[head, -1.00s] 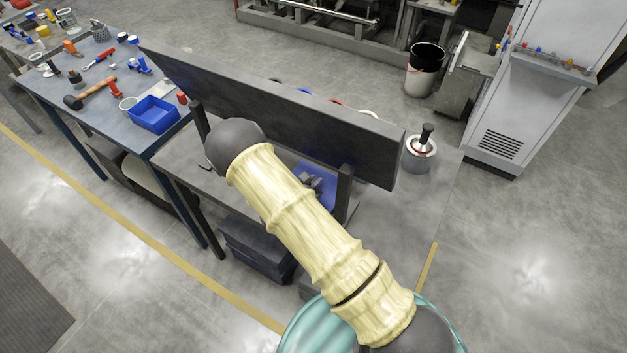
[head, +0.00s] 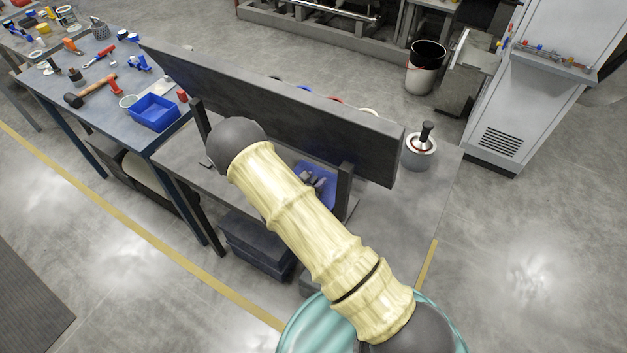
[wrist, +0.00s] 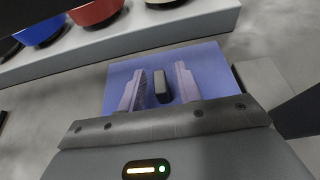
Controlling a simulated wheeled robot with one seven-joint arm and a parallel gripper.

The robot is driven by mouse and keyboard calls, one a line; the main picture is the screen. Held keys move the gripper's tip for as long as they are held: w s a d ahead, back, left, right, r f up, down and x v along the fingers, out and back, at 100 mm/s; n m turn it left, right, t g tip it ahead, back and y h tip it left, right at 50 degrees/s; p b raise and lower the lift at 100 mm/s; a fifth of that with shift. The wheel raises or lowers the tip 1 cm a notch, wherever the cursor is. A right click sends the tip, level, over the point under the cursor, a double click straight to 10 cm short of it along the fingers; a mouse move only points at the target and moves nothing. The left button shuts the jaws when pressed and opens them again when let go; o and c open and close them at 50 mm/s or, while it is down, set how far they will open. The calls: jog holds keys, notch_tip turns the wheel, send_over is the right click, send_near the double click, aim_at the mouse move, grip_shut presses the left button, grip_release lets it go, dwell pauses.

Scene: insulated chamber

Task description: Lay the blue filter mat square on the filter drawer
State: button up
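The blue filter mat (wrist: 215,62) lies flat below my gripper in the wrist view. In the head view a small part of the mat (head: 328,196) shows under the dark upright panel. A dark grey block (wrist: 162,87) stands on the mat. My gripper (wrist: 161,86) has its two pale fingers apart, one on each side of this block, with narrow gaps visible. In the head view my gripper (head: 314,184) is small and partly hidden behind the panel and my arm. I cannot make out the filter drawer clearly.
A long dark panel (head: 270,110) stands upright across the bench, close to my arm. Behind it is a ledge with bowls, including a red bowl (wrist: 96,12) and a blue bowl (wrist: 38,32). A grey pot (head: 420,152) stands at right. The bench front right is bare.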

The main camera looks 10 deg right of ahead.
jog(key=b+v, duration=0.2)
jog(key=v, duration=1)
jog(key=shift+b, duration=0.3)
jog(key=shift+o, duration=0.5)
